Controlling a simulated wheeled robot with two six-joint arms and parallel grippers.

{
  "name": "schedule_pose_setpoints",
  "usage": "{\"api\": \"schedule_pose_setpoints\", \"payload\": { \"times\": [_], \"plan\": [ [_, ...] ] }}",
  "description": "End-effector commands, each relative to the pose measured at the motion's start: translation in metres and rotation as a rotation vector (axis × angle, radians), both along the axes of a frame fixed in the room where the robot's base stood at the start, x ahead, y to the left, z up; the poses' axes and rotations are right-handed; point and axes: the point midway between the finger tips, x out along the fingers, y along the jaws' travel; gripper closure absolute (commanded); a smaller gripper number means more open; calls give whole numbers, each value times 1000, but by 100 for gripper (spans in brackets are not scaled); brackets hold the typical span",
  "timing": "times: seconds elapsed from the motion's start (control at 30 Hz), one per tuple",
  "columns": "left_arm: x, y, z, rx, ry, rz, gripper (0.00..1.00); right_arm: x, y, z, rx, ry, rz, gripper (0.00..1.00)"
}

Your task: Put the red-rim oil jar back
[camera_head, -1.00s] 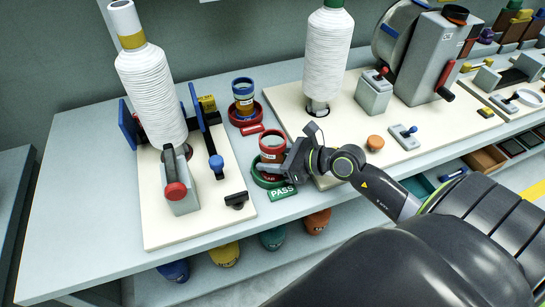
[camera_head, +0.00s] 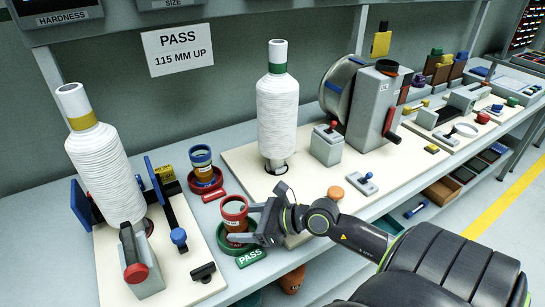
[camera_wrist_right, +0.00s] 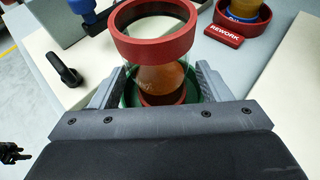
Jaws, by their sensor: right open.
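The red-rim oil jar (camera_head: 234,208) stands upright in the green ring (camera_head: 226,245) beside the green PASS tag (camera_head: 250,257). It also shows in the right wrist view (camera_wrist_right: 160,75), with brown oil inside and a red rim at top and bottom. My right gripper (camera_head: 244,223) is open, with its fingers on either side of the jar. In the right wrist view, the fingers (camera_wrist_right: 160,82) flank the jar's lower body. Whether they touch it I cannot tell. My left gripper is not seen in the head view.
A blue-rim jar (camera_head: 201,157) stands in a red ring (camera_head: 206,188) behind, by a REWORK tag (camera_wrist_right: 224,35). White yarn cones stand on the left board (camera_head: 104,170) and right board (camera_head: 277,110). A small black-handled lever (camera_head: 203,272) lies left of the jar.

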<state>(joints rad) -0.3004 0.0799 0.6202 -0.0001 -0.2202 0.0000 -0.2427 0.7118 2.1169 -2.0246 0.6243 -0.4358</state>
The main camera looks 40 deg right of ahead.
Motion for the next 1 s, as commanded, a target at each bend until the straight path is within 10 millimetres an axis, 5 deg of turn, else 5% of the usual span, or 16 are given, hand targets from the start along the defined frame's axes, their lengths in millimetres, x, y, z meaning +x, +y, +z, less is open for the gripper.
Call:
{"api": "schedule_pose_setpoints", "payload": {
  "times": [0.53,1.0],
  "plan": [
    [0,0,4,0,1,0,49,-58,-34,27,-3,5,4,30],
    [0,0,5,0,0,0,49,-75,-45,37,0,0,1,30]
  ]
}}
